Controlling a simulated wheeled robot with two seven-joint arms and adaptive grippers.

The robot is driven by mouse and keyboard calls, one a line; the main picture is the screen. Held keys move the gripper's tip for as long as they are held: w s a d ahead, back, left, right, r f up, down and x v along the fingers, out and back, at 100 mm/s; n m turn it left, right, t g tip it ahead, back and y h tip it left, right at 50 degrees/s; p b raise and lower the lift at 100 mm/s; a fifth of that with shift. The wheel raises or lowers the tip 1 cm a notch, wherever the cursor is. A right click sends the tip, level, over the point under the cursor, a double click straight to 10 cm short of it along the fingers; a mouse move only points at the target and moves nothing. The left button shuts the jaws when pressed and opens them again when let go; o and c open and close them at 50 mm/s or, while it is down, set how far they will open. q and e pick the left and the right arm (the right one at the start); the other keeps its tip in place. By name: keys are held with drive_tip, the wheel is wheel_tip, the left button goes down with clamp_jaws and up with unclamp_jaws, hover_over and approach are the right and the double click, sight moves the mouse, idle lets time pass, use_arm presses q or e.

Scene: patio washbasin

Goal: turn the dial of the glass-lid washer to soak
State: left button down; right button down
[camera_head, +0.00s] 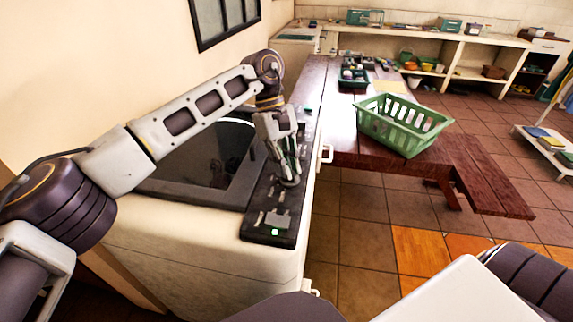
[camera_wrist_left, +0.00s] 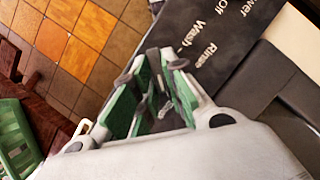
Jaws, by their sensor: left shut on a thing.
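The glass-lid washer (camera_head: 205,265) is a cream box with a dark glass lid (camera_head: 190,158) and a black control panel (camera_head: 257,212) along its right side. My left gripper (camera_head: 288,181) reaches down onto the middle of the panel. In the left wrist view its green-padded fingers (camera_wrist_left: 158,66) are shut on the dial, which they mostly hide. The words Wash, Rinse, Off and part of Power show on the panel (camera_wrist_left: 225,32) beyond the fingers. I see no Soak label and cannot tell where the dial points. My right gripper is out of view.
A small green light (camera_head: 275,232) glows near the panel's front end. A red-brown wooden table (camera_head: 345,140) stands right of the washer, with a green basket (camera_head: 405,125) on it. Tiled floor (camera_head: 370,225) is clear in front. A dark-framed window (camera_head: 222,18) is on the left wall.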

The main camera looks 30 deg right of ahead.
use_arm(q)
drive_tip(key=c, duration=1.5)
unclamp_jaws()
drive_tip(key=shift+o, duration=0.2)
drive_tip(key=shift+r, duration=0.15)
drive_tip(key=v, duration=1.1)
drive_tip(key=shift+w+r, duration=0.3)
